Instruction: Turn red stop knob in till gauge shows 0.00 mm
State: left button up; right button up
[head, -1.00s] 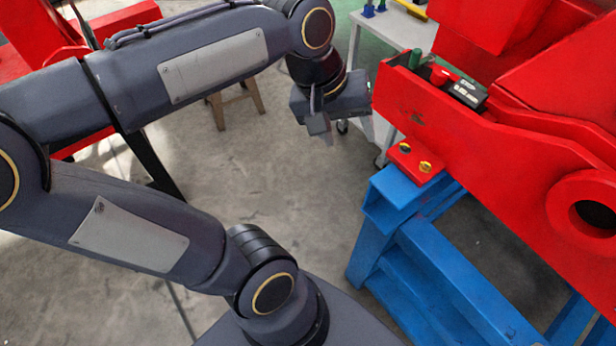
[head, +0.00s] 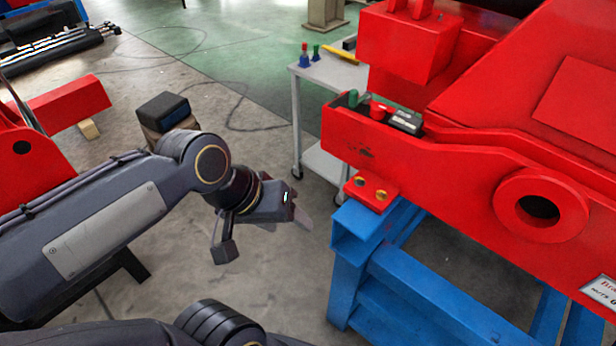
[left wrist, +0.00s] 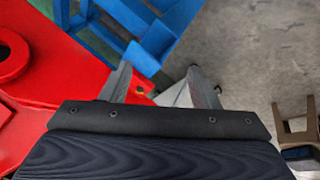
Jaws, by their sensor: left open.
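A small red knob (head: 377,111) sits in a notch at the near left end of the big red crane part (head: 440,165) in the head view. A green-topped piece (head: 353,98) is left of it. The dark gauge box (head: 405,121) is right of it, and its reading is too small to make out. My left gripper (head: 263,236) is open and empty, below and left of the knob and apart from it. In the left wrist view its two fingers (left wrist: 158,86) are spread, with red and blue steel beyond. The knob does not show there. My right gripper is out of view.
A blue stand (head: 375,260) carries the crane part through a red pad (head: 371,193) with yellow bolts. A grey trolley (head: 325,75) with small tools stands behind. A wooden stool with a dark box (head: 163,110) stands at left. Floor between is clear.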

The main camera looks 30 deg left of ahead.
pick_arm(q)
jog(key=s+f, duration=0.1)
jog(key=s+d+f+m, duration=0.1)
jog(key=s+f+m+t, duration=0.1)
jog(key=shift+d+f, duration=0.25)
